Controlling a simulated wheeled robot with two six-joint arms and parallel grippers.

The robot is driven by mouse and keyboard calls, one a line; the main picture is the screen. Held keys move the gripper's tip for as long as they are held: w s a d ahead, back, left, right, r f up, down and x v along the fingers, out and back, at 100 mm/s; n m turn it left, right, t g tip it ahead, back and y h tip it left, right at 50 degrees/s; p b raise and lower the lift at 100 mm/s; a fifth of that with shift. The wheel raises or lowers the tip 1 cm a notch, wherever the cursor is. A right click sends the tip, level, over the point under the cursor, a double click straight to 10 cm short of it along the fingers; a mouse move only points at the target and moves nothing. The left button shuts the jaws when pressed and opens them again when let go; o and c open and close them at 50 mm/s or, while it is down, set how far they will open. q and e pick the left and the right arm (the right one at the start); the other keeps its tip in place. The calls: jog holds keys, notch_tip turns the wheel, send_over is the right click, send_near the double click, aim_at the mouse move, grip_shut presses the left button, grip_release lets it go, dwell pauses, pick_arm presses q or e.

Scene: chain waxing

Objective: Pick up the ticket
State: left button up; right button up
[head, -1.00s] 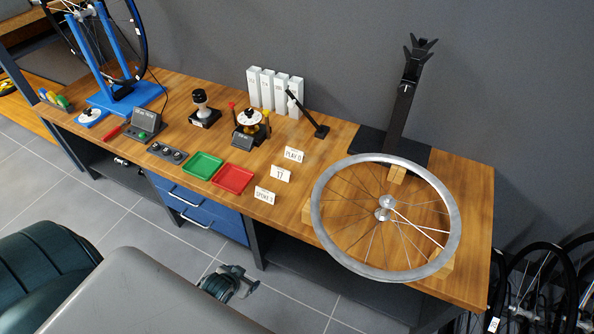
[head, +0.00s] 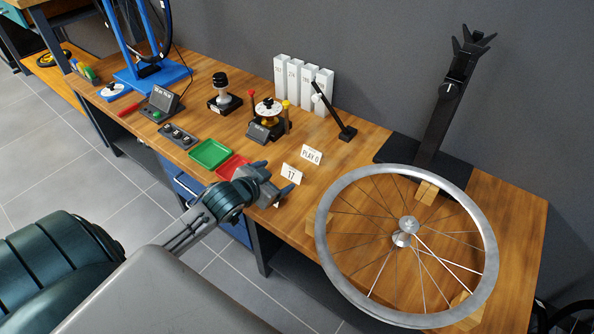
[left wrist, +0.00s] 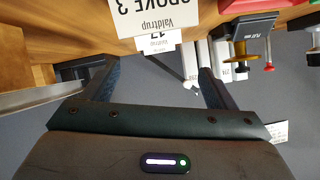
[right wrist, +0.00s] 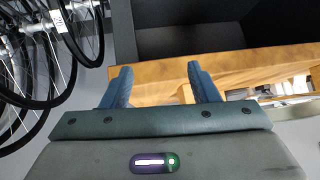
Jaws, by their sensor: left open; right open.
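Small white cards stand on the wooden bench. One reads "17" (head: 291,174) and one reads "PLAY 0" (head: 311,154). A card reading "SPOKE 3" (left wrist: 152,14) fills the top of the left wrist view, with the "17" card (left wrist: 158,44) partly behind it. The "SPOKE 3" card is hidden behind my left gripper in the head view. My left gripper (head: 277,180) is open and empty at the bench's front edge, close to the cards. My right gripper (right wrist: 160,76) is open and empty, seen only in the right wrist view, near a wooden edge.
A spoked wheel (head: 321,228) lies at the right of the bench. The red tray (head: 226,166), partly covered by my gripper, and green tray (head: 209,153) lie left of the cards. A dial device (head: 268,112) and white numbered boxes (head: 301,84) stand behind.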

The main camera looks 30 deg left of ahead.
aim_at(293, 171)
pick_arm(q)
jog(key=x, duration=0.3)
jog(key=shift+w+f+b, duration=0.2)
jog(key=shift+w+b, duration=0.05)
jog(key=shift+b, duration=0.05)
jog(key=shift+w+f, duration=0.35)
jog(key=shift+w, duration=0.1)
jog(key=x, duration=0.2)
jog(key=b+x, duration=0.1)
jog(key=x, duration=0.1)
jog(key=shift+d+f, duration=0.1)
jog(key=shift+f, duration=0.2)
jog(key=shift+w, duration=0.1)
jog(key=c, duration=0.7)
pick_arm(e)
jog(key=w+r+t, duration=0.4)
jog(key=shift+w+d+t, duration=0.15)
jog(key=shift+w+t, duration=0.15)
jog(key=shift+w, duration=0.1)
